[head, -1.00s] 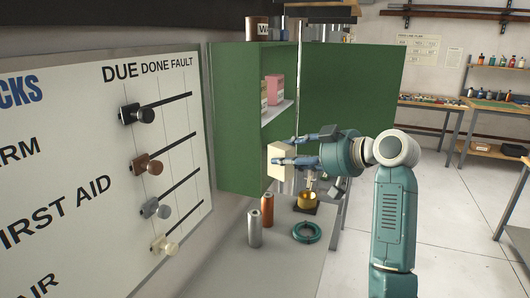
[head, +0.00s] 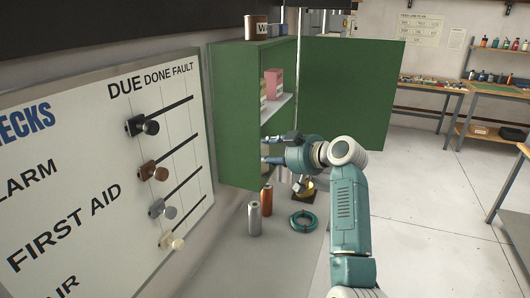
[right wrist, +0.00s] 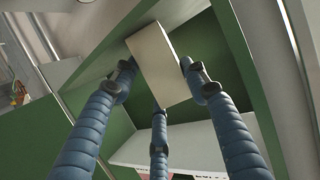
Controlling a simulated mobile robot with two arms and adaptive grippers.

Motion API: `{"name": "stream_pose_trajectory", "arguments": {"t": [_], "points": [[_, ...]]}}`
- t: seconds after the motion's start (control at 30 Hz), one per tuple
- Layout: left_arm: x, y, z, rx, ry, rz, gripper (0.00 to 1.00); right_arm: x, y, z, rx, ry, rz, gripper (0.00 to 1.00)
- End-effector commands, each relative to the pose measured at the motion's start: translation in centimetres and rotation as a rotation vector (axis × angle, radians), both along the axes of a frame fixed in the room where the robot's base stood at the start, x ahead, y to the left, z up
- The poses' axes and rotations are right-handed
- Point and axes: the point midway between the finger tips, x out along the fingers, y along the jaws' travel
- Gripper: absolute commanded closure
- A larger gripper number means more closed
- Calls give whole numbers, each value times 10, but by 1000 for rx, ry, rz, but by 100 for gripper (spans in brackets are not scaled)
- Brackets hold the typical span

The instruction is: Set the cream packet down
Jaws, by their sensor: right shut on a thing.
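The cream packet (right wrist: 158,65) is between the fingers of my right gripper (right wrist: 155,80) in the right wrist view, with green cabinet walls around it. In the head view my right gripper (head: 268,151) reaches into the lower part of the open green cabinet (head: 232,120), below its middle shelf (head: 278,107). The cabinet's side wall hides the packet and the fingertips there. The gripper is shut on the packet. I cannot tell whether the packet touches the cabinet floor. My left gripper is not in view.
Pink packets (head: 273,83) stand on the shelf above my gripper. The green door (head: 345,95) is swung open to the right. An orange cylinder (head: 266,199), a silver cylinder (head: 254,220), a teal ring (head: 303,221) and a brass item (head: 304,190) stand below on the bench.

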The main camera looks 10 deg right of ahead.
Motion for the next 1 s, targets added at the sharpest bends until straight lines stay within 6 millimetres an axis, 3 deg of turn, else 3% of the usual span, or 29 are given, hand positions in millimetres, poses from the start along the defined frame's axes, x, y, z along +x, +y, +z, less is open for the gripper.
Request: {"name": "stream_pose_trajectory", "arguments": {"t": [0.07,0.1,0.17,0.57,1.0], "points": [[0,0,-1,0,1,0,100,0,0,-1,0,0,0,82],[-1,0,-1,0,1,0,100,0,0,-1,0,0,0,50],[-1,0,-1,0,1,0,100,0,0,-1,0,0,0,38],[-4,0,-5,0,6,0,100,-4,-4,1,-1,-2,-2,37],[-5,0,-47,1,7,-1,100,-70,-49,27,-4,-4,-3,37]]}}
